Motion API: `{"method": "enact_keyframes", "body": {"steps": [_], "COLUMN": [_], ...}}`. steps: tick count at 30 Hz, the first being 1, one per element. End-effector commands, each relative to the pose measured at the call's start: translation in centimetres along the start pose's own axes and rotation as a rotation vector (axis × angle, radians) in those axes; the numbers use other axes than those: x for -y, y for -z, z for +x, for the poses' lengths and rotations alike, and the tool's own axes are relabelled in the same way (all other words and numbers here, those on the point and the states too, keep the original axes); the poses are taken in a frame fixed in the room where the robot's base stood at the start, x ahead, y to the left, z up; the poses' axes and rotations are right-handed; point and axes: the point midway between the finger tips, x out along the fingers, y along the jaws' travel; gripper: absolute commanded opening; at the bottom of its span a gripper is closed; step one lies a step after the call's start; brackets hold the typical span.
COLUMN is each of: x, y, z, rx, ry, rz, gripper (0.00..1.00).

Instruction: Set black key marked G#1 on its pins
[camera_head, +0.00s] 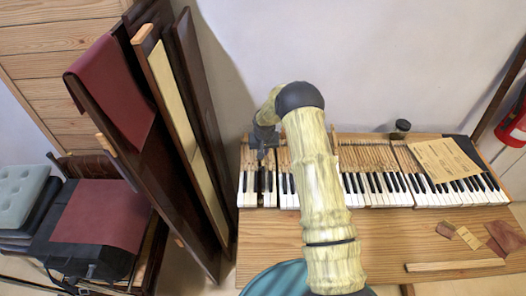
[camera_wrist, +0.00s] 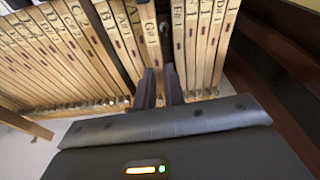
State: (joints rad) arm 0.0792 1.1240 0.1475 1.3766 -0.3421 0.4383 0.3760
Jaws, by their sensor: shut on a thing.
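The wooden key stick marked G#1 (camera_wrist: 151,38) runs up from between my fingertips in the wrist view. My gripper (camera_wrist: 161,84) is shut on this key, one dark finger on each side. In the head view my gripper (camera_head: 263,146) is over the left end of the keyboard, small and partly dark against the keys. The key's black front part and its pins cannot be made out. A dark narrow gap (camera_wrist: 165,32) shows just right of the G#1 stick. Whether the key rests on its pins or is raised cannot be told.
Neighbouring sticks stand close on both sides, among them A#1 (camera_wrist: 127,32) and F#1 (camera_wrist: 178,32). White and black keys (camera_head: 380,186) fill the keyboard to the right. A paper sheet (camera_head: 444,160) and a dark jar (camera_head: 402,126) are on it. Tall boards (camera_head: 165,140) stand left of the bench.

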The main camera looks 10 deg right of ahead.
Motion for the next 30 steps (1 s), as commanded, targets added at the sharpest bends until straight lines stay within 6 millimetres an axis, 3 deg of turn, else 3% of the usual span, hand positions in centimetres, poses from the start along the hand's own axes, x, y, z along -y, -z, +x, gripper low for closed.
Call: {"method": "enact_keyframes", "body": {"steps": [30], "x": [0.0], "y": [-0.14], "z": [0.58], "rx": [0.0], "ry": [0.0], "rz": [0.0], "gripper": [0.0]}}
